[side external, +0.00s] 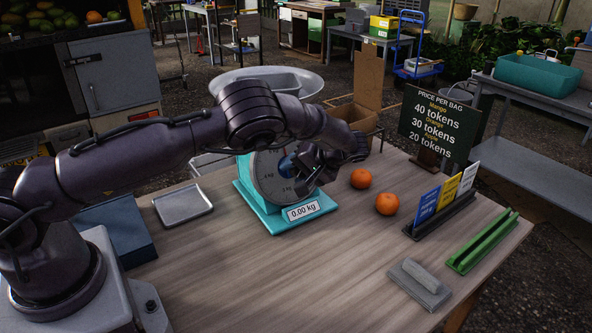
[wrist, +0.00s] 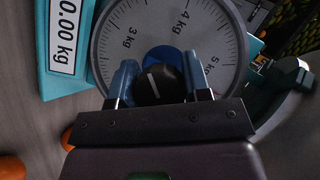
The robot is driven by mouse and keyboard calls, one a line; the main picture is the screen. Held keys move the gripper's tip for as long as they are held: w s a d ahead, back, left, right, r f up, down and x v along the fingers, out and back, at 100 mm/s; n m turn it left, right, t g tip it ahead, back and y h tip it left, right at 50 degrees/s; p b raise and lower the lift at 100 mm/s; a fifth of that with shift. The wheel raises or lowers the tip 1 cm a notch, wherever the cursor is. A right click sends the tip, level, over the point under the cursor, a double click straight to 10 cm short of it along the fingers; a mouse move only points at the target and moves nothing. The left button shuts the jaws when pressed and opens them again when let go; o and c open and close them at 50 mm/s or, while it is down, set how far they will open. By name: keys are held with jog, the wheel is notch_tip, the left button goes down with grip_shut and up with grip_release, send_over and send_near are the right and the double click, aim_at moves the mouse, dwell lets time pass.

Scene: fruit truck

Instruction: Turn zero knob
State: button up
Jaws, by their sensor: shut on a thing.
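The teal scale (side external: 268,218) stands on the wooden table with a metal pan on top and a display reading 0.00 kg. The scale's round dial (wrist: 212,40) fills the upper middle of the wrist view. The black zero knob (wrist: 160,85), with a white line on it, sits at the dial's centre. My gripper (wrist: 160,88) is shut on the knob, one blue finger on each side. In the side view my gripper (side external: 300,168) is in front of the dial, and the knob is hidden behind it.
Two oranges (side external: 387,204) lie right of the scale. A price sign (side external: 437,125) and a card holder (side external: 440,217) stand at the right. A green rack (side external: 483,243) and a grey block (side external: 420,284) are at the front right. A metal tray (side external: 183,205) lies left.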

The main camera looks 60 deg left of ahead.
jog(key=shift+d, duration=0.1)
jog(key=o, duration=0.9)
jog(key=v, duration=1.3)
